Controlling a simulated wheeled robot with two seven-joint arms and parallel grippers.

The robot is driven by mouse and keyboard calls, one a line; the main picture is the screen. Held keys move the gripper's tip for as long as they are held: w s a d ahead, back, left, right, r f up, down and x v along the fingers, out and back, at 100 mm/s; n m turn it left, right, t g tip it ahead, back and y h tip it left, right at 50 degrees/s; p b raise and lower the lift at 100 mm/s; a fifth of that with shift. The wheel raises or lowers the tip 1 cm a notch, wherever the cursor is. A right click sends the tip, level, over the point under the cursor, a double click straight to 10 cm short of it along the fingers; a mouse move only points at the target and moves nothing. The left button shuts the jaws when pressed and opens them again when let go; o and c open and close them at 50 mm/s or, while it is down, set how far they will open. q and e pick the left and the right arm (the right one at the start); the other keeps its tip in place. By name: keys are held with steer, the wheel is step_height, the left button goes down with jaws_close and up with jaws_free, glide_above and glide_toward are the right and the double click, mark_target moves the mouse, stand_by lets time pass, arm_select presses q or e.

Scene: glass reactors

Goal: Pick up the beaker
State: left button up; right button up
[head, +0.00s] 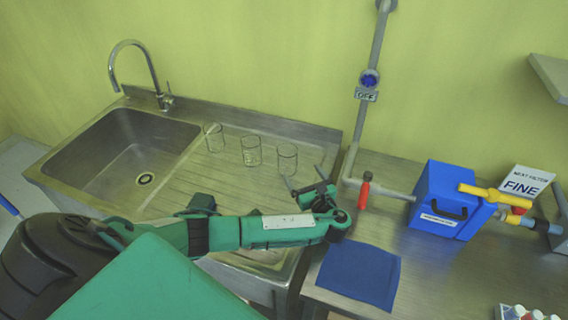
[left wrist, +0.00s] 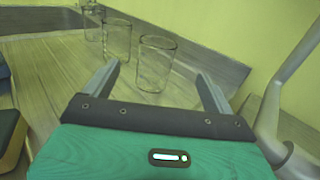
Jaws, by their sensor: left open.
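Three clear glass beakers stand upright in a row on the ribbed drainboard of the sink. In the head view they are the left beaker (head: 213,137), the middle beaker (head: 251,151) and the right beaker (head: 287,157). My left gripper (head: 304,180) is open and empty, just in front of the right beaker and apart from it. In the left wrist view, the nearest beaker (left wrist: 155,64) stands beyond and between the two open fingers (left wrist: 158,82). Another beaker (left wrist: 117,40) is farther left, and a third (left wrist: 92,24) is partly cut off. My right gripper is not in view.
A steel sink basin (head: 118,160) with a tap (head: 140,62) lies left of the beakers. A grey pipe (head: 371,100) with a red-handled valve (head: 364,190) rises right of my gripper. A blue box (head: 440,198) and blue mat (head: 358,274) are on the right bench.

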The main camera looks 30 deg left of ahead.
mark_target(292, 157)
arm_select(q)
steer(key=p+x, duration=0.2)
steer(key=x, duration=0.6)
steer(key=shift+r, duration=0.15)
steer(key=shift+w+a, duration=0.1)
steer(key=shift+a, duration=0.1)
steer(key=shift+w+a+p, duration=0.25)
steer(key=shift+a+p, duration=0.25)
steer(key=shift+p, duration=0.05)
steer(key=p+x, duration=0.1)
steer(key=x, duration=0.2)
steer(key=shift+a, duration=0.1)
steer(key=shift+w+a+f, duration=0.2)
steer(key=shift+a, duration=0.2)
steer(key=shift+c, duration=0.5)
steer(key=c, duration=1)
